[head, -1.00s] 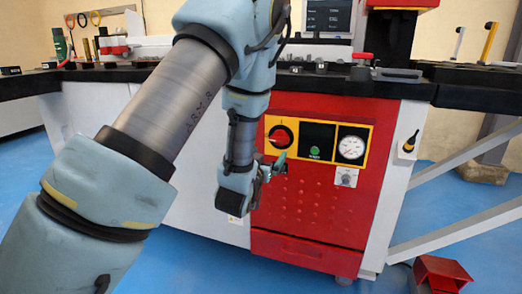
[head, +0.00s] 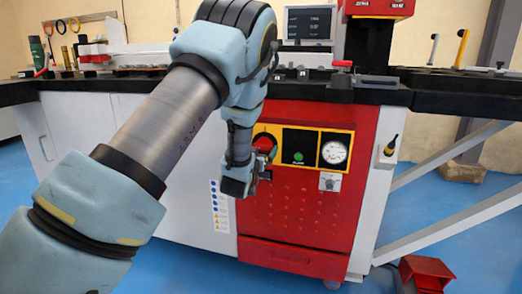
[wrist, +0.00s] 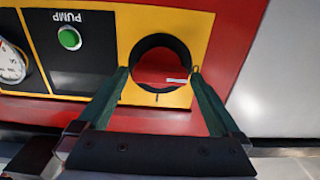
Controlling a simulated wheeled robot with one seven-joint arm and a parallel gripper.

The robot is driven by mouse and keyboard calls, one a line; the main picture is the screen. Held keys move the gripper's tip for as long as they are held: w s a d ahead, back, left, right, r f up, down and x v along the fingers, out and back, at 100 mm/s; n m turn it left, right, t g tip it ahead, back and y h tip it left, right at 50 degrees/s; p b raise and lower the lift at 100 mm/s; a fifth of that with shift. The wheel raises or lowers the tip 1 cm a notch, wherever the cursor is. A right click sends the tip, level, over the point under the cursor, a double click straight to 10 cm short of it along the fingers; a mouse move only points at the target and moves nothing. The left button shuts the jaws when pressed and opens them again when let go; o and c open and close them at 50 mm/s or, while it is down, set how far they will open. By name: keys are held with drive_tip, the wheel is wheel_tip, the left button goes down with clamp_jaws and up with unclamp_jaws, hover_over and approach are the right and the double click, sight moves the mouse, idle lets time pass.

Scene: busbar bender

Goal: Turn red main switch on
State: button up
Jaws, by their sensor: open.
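The red main switch (head: 264,142) is a round knob on a yellow plate at the left of the machine's control panel. In the wrist view, which is upside down, the red switch (wrist: 160,66) sits inside a black ring and carries a pale mark pointing to the right. My gripper (wrist: 159,74) is open, with its two green fingers at either side of the lower part of the ring. I cannot tell whether they touch it. In the head view my gripper (head: 263,159) is at the panel and partly covers the switch.
The green pump button (head: 299,156) and a pressure gauge (head: 334,152) are right of the switch. A small key-type fitting (head: 329,182) is below the gauge. The black worktop edge (head: 300,93) runs above the panel. A red pedal box (head: 425,272) stands on the floor.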

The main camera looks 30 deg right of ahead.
drive_tip(key=c, duration=1.1)
drive_tip(key=shift+c, duration=0.2)
drive_tip(key=shift+m, duration=0.4)
drive_tip(key=m+b, duration=0.2)
drive_tip(key=m, duration=0.1)
drive_tip(key=shift+m, duration=0.3)
drive_tip(key=m+b, duration=0.1)
drive_tip(key=m, duration=0.3)
drive_tip(key=shift+d+m, duration=0.1)
drive_tip(key=shift+m, duration=0.2)
drive_tip(key=m+b, duration=0.1)
drive_tip(key=m, duration=0.3)
drive_tip(key=shift+s+m, duration=0.1)
drive_tip(key=shift+m, duration=0.2)
drive_tip(key=shift+f+m, duration=0.1)
drive_tip(key=shift+m, duration=2.1)
